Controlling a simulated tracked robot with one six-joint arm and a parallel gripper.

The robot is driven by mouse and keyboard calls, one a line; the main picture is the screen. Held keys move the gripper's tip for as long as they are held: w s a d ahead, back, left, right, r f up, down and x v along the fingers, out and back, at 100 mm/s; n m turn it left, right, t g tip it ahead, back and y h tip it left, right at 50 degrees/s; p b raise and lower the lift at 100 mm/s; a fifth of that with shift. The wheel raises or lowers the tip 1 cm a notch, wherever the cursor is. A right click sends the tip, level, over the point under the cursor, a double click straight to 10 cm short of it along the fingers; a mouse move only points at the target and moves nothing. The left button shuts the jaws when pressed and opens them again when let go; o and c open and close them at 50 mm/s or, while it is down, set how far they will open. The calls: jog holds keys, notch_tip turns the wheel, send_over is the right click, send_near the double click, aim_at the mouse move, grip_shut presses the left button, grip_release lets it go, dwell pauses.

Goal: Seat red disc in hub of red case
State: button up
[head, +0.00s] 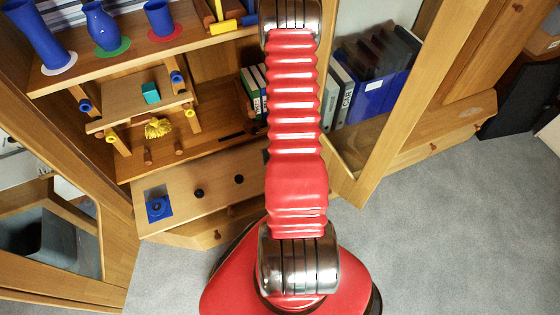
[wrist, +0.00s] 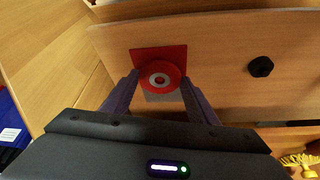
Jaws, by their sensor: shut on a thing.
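In the wrist view, a red square case (wrist: 143,54) is on a wooden panel. A red disc (wrist: 146,82) with a pale ring around its middle sits between the fingertips of my gripper (wrist: 159,78), which is shut on it. The disc appears in front of the case and overlaps its lower edge in the picture. A grey patch (wrist: 163,97) shows just below the disc. The hub is hidden behind the disc, and I cannot tell whether disc and case touch. In the head view my arm hides the gripper, disc and red case.
A black knob (wrist: 261,67) stands right of the case. The head view shows a blue case (head: 159,207) at the panel's left end. Blue vases (head: 103,28) and a teal block (head: 150,93) stand on shelves above. A glass door (head: 368,120) hangs open right of my arm.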

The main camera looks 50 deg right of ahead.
jog(key=shift+f, duration=0.25)
jog(key=o, duration=1.1)
jog(key=shift+r, duration=0.15)
jog(key=v, duration=1.3)
jog(key=shift+r, duration=0.25)
jog(key=shift+s, duration=0.1)
dwell(0.5)
